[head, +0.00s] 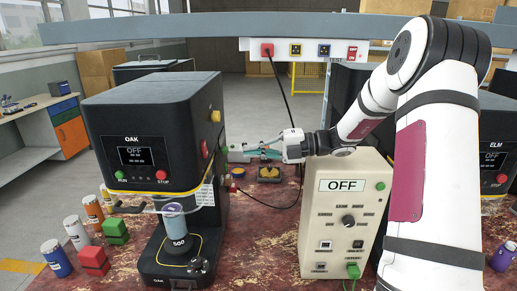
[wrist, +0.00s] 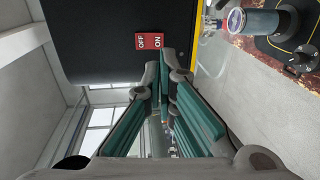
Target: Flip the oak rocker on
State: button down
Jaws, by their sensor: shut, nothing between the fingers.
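The oak machine (head: 150,118) is a black seamer at left in the head view, labelled OAK. Its display (head: 136,156) reads OFF. In the wrist view a red rocker (wrist: 149,41) sits on a black panel (wrist: 100,35), its OFF half at left and its ON half at right. My gripper (head: 236,149) is at the right side of the oak machine in the head view. In the wrist view my gripper (wrist: 166,62) is shut and empty, its tips close to the ON end of the rocker. I cannot tell whether they touch.
A beige control box (head: 343,225) reading OFF stands right of the oak machine. Red and green blocks (head: 94,262) and several small jars (head: 76,233) stand at left. A second black machine labelled ELM (head: 493,160) is at right. A power strip (head: 303,50) hangs above.

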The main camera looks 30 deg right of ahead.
jog(key=p+x, duration=0.1)
jog(key=x, duration=0.8)
jog(key=shift+w+a+f, duration=0.1)
jog(key=shift+w+a, duration=0.05)
jog(key=shift+a, duration=0.15)
jog(key=shift+a, duration=0.15)
jog(key=shift+w+a+f, duration=0.15)
jog(key=shift+a, duration=0.15)
send_near(207, 155)
jog(key=v, duration=0.4)
jog(key=shift+w+d, duration=0.2)
jog(key=shift+d, duration=0.15)
